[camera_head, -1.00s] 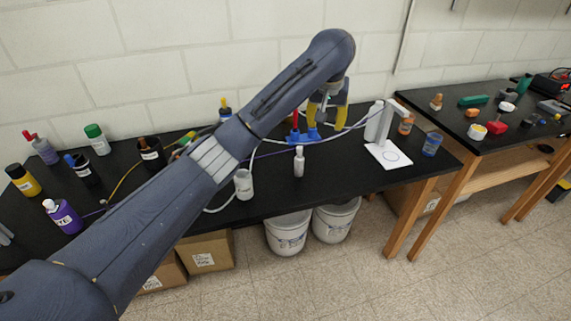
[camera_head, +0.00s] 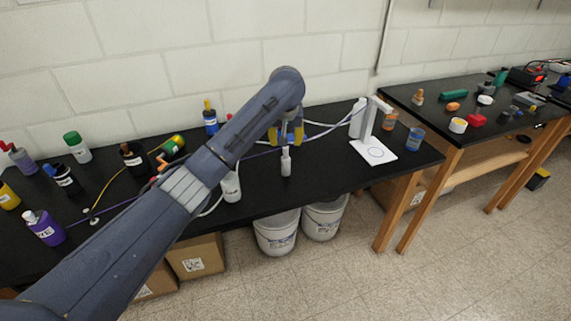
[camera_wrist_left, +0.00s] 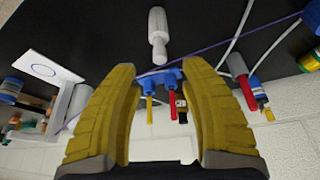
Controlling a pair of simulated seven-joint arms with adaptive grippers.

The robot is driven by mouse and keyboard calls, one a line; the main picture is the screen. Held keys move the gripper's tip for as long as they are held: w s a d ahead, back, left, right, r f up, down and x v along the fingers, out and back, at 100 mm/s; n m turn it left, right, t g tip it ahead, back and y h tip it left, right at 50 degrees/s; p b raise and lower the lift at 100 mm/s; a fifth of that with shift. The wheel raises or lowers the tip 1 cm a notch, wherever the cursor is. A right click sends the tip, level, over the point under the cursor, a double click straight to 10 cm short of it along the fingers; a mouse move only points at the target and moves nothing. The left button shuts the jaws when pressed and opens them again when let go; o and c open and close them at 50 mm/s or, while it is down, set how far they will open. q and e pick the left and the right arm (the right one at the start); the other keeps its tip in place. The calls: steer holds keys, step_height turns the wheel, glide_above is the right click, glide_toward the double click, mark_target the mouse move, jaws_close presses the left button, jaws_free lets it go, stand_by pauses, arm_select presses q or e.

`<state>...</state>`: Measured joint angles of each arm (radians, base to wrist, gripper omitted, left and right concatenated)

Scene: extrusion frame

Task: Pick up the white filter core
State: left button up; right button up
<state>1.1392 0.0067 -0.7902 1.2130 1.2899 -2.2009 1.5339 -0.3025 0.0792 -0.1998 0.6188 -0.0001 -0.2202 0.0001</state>
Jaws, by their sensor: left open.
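The white filter core (camera_head: 286,165) stands upright on the black table near its front edge. In the left wrist view the white core (camera_wrist_left: 157,35) lies ahead of the fingers, roughly midway between them, its narrow end toward them. My left gripper (camera_head: 285,141) has yellow fingers spread apart, just behind and above the core in the head view. My right gripper is in no view.
A blue holder (camera_wrist_left: 163,79) with red and yellow parts sits beyond the fingers. A white stand (camera_head: 373,152) is on the right, and a white bottle (camera_head: 231,187) is left of the core. Cables (camera_head: 320,133) run behind.

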mark_target(286, 161)
arm_select(q)
steer(key=shift+x, duration=3.45)
steer(key=shift+o, duration=0.2)
steer(key=shift+w, duration=0.1)
